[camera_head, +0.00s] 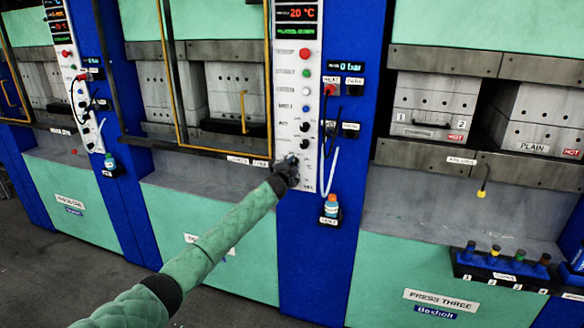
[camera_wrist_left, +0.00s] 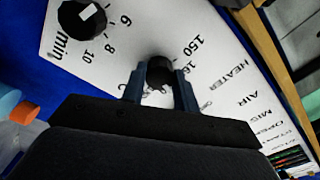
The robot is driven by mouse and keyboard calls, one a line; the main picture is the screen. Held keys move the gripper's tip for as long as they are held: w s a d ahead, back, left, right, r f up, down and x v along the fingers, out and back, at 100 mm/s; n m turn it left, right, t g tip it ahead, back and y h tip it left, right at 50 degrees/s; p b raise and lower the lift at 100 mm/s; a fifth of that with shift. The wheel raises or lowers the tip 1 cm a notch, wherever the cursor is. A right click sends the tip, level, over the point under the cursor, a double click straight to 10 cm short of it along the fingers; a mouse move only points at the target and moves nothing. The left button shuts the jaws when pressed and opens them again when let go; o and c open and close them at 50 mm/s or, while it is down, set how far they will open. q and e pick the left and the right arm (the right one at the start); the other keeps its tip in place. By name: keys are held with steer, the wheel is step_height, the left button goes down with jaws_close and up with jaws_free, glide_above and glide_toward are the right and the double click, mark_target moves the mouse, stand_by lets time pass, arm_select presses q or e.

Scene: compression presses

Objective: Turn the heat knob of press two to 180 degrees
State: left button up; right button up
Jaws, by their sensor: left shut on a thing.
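The white control panel (camera_head: 295,90) stands on a blue column, with a red 20 °C display (camera_head: 296,13) at its top. My left gripper (camera_head: 290,168) is at the lower part of this panel and hides what it holds from the head view. In the left wrist view my left gripper (camera_wrist_left: 160,88) has its two fingers on either side of a black knob (camera_wrist_left: 160,70), shut on it. Printed numbers such as 150 show beside the knob. Its pointer cannot be made out. My right gripper is not in view.
A second black knob (camera_wrist_left: 84,18) with a white mark sits close by, beside 6, 8 and 10. A hanging white tube (camera_head: 330,170) and an orange-capped bottle (camera_head: 331,207) are right of the gripper. Press three's label (camera_head: 440,298) is at right.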

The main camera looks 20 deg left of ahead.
arm_select(q)
steer(key=shift+f+m, duration=0.1)
steer(key=shift+m, duration=1.8)
steer(key=m, duration=0.3)
steer(key=shift+m+p, duration=0.3)
steer(key=m, duration=0.4)
steer(key=shift+f+p, duration=0.1)
steer(key=shift+p, duration=0.3)
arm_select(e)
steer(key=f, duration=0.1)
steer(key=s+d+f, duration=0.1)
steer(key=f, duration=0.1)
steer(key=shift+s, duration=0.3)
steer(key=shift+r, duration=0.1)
arm_select(q)
steer(key=o, duration=0.9)
steer(key=shift+c, duration=0.2)
steer(key=shift+o, duration=0.6)
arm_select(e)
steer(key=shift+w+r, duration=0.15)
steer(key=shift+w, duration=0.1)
